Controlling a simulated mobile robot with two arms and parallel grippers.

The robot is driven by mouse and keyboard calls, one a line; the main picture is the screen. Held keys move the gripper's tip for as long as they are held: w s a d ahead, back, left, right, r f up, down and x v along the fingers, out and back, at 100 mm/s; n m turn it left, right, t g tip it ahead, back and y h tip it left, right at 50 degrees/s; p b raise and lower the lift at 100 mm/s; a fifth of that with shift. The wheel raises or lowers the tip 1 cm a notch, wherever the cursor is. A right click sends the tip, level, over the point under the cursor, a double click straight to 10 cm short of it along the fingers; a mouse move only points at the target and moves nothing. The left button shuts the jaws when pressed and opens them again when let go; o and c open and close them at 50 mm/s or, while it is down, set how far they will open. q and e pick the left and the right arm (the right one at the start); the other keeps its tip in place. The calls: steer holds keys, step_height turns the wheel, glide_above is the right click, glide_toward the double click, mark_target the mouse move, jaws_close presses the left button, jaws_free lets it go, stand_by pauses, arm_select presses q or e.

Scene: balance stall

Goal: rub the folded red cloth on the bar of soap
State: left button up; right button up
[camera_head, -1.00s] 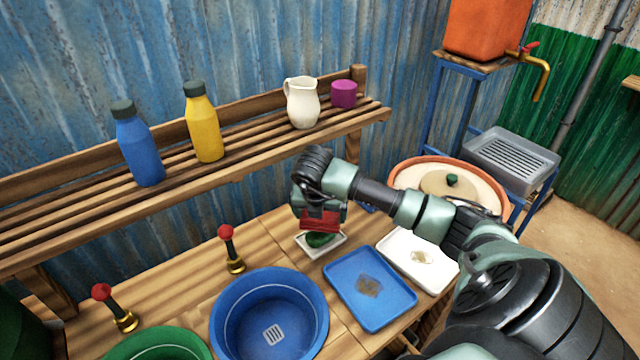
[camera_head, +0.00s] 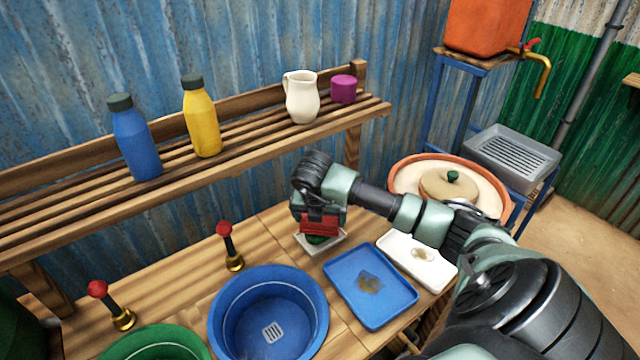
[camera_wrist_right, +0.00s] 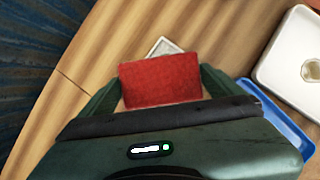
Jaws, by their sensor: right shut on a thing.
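The folded red cloth (camera_head: 320,225) is held in my right gripper (camera_head: 319,222), which is shut on it and points down. The cloth also shows between the fingers in the right wrist view (camera_wrist_right: 160,80). Directly under the cloth is the green bar of soap (camera_head: 318,240), mostly covered by it. The soap lies on a small white dish (camera_head: 336,243), whose corner shows past the cloth in the right wrist view (camera_wrist_right: 162,46). The cloth appears to be at the soap's top; firm contact is hard to tell. My left gripper is not in view.
A blue tray (camera_head: 398,312) and a white tray (camera_head: 440,281) lie right of the dish. A blue basin (camera_head: 318,318) and a green basin (camera_head: 195,340) are in front and left, with red-knobbed taps (camera_head: 227,240) behind. A slatted shelf (camera_head: 240,168) holds bottles and a white jug (camera_head: 302,97).

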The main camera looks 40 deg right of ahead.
steer(key=shift+f+b, duration=0.4)
steer(key=shift+f, duration=0.05)
stand_by(0.3)
stand_by(1.5)
steer(key=shift+r+p, duration=1.8)
steer(key=shift+r, duration=1.75)
